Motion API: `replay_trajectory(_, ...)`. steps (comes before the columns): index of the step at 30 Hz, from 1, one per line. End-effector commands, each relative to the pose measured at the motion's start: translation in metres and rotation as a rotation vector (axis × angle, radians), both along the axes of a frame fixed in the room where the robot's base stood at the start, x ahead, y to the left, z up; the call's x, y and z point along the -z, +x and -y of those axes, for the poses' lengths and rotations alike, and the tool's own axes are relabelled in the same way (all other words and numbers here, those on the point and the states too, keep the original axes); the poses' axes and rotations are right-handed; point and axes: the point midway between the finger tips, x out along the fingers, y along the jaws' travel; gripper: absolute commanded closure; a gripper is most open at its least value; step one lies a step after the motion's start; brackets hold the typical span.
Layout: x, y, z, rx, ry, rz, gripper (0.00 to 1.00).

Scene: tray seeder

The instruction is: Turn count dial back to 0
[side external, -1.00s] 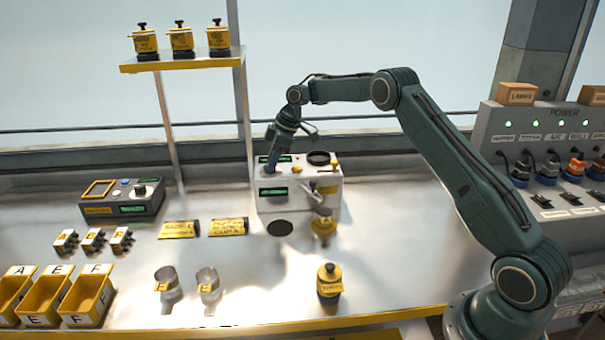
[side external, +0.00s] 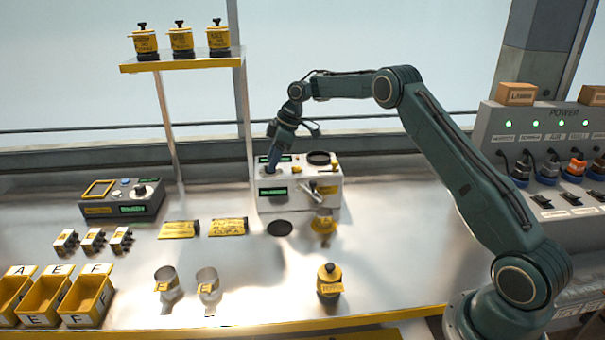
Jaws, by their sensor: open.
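The white seeder machine (side external: 298,205) stands at the back middle of the bench, with a green display on its front and a dark round opening on top. My gripper (side external: 271,168) points down at the left part of the machine's top, at or just above the surface. Its fingers are small and dark here, and I cannot make out whether they touch anything. The count dial is not clearly visible; my gripper covers that part of the top. A grey control box (side external: 122,200) with a knob and a green display stands further left.
Yellow cards (side external: 228,227) lie left of the machine. Two metal cups (side external: 208,286), a yellow jar (side external: 329,280) and yellow bins (side external: 86,298) stand in front. A shelf (side external: 180,64) holds yellow jars. A power panel (side external: 545,140) stands at right. The bench between cups and machine is mostly clear.

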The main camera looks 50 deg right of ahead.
Motion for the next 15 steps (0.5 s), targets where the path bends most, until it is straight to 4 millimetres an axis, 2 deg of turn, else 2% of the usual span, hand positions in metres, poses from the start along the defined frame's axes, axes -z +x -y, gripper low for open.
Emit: replay_trajectory(15,-0.069,-0.019,0.021,0.001,0.0,0.003,0.5)
